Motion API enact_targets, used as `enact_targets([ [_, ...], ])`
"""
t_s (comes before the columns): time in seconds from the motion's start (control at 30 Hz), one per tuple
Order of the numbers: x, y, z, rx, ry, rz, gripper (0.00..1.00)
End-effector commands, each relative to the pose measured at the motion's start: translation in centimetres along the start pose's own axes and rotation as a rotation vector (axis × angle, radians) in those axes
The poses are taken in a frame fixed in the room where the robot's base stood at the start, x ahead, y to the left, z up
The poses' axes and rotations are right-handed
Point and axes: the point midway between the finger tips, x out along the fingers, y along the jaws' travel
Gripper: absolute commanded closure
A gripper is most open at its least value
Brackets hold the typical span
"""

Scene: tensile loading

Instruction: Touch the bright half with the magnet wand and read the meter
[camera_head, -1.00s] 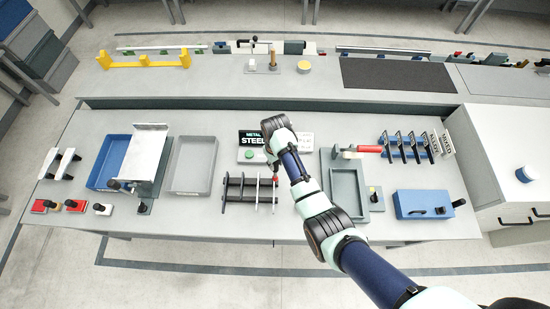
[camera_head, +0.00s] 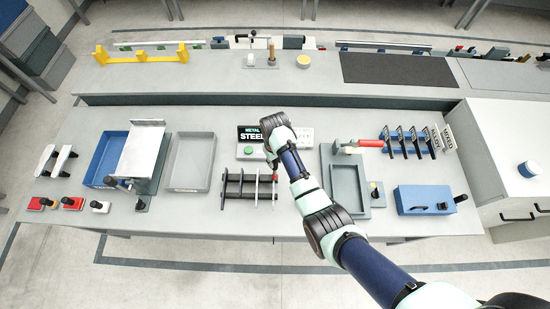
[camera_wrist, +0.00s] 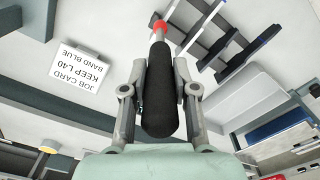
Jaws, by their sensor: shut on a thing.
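My gripper (camera_wrist: 160,72) is shut on the black handle of the magnet wand (camera_wrist: 160,100) in the wrist view. In the head view the gripper is mostly hidden by my own wrist. The meter (camera_head: 251,134) stands just behind my wrist, with a dark display reading METAL and STEEL. A dark rack (camera_head: 237,192) with several uprights stands in front of my wrist; part of it also shows at the upper right of the wrist view. I cannot pick out the bright half with certainty.
A blue tray (camera_head: 101,170) and a grey tray (camera_head: 190,164) lie to the left, with a sloped metal plate (camera_head: 142,150) between them. A blue box (camera_head: 425,198) and a grey-green tray (camera_head: 346,190) lie to the right. A job card (camera_wrist: 86,70) shows in the wrist view.

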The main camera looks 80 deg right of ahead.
Motion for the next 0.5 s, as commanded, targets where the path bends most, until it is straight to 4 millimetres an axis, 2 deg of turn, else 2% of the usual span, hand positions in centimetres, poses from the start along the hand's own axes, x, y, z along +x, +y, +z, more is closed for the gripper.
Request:
enact_targets([
  [0.5,0.63,0.00,-0.02,0.000,0.000,0.000,1.00],
])
